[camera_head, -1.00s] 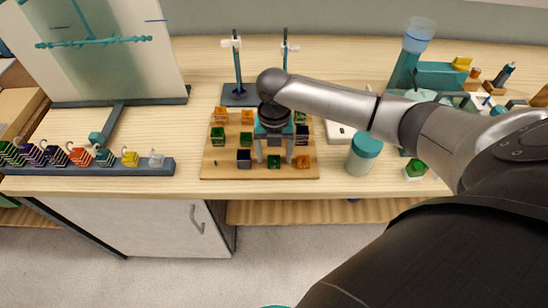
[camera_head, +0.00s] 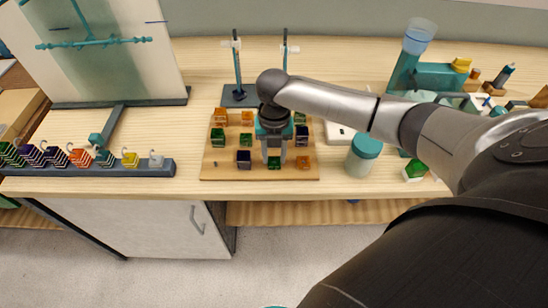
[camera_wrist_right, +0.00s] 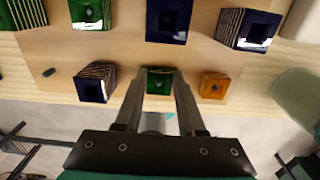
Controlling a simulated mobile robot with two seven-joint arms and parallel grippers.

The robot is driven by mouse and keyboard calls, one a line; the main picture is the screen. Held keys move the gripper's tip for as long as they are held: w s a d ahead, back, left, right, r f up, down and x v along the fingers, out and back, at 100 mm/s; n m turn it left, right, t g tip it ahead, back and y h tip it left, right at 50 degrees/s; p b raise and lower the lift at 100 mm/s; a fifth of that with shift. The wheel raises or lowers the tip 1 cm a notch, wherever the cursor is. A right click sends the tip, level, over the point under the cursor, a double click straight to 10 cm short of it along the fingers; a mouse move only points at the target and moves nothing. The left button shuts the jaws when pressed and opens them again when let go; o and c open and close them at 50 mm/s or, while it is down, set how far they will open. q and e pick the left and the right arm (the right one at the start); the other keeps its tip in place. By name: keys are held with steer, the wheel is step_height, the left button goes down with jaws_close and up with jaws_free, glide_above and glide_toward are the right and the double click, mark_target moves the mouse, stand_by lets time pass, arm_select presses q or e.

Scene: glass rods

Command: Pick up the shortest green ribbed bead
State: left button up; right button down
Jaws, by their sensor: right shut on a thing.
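My right gripper (camera_head: 274,152) reaches down over the front row of a wooden board (camera_head: 215,172). It is shut on a green bead (camera_head: 274,163) in the middle of that row. In the right wrist view the gripper (camera_wrist_right: 160,76) has a finger on each side of the green bead (camera_wrist_right: 159,80), which still appears to be in its row. Ribs on the held bead are hard to make out. My left gripper is not in view.
A dark blue bead (camera_wrist_right: 95,84) and an orange bead (camera_wrist_right: 214,86) flank the held one closely. A teal-lidded jar (camera_head: 364,155) stands right of the board. A rack of hooked pieces (camera_head: 140,168) lies left. Two thin stands (camera_head: 238,72) rise behind.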

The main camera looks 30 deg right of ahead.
mark_target(274, 158)
steer(key=shift+r, duration=0.15)
step_height(274, 158, up, 20)
steer(key=p, duration=0.3)
stand_by(0.5)
